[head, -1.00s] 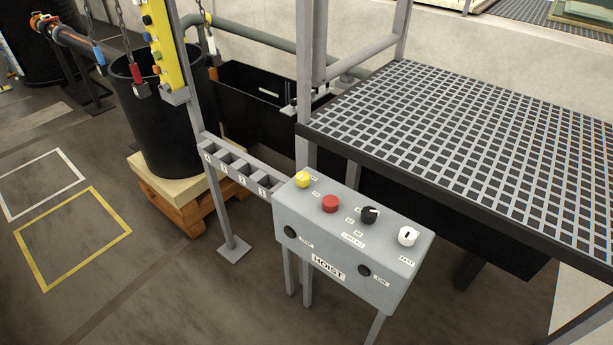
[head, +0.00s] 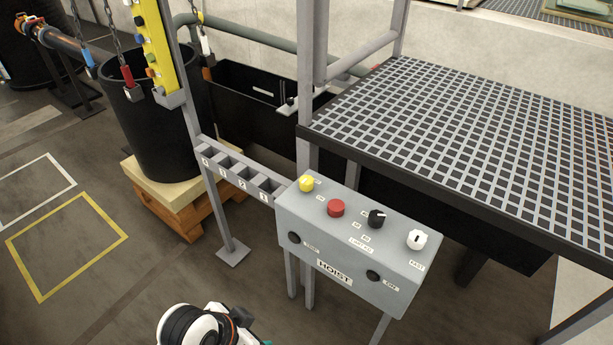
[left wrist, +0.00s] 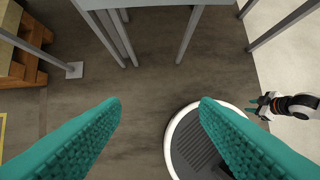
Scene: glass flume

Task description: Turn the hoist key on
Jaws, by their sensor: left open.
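The grey HOIST control box (head: 345,262) stands on legs in the head view. Its sloping top carries a yellow button (head: 306,184), a red button (head: 336,208), a black knob (head: 376,218) and a white knob (head: 416,240) with a dark slot mark. Its front has two dark round fittings, the right one (head: 373,276) beside an ON label. I cannot tell which one is the key.
A numbered grey slot rack (head: 238,172) joins the box's left side. A black grating platform (head: 480,150) lies behind and right. A black tub (head: 155,130) stands on a pallet at the left. The floor in front of the box is clear.

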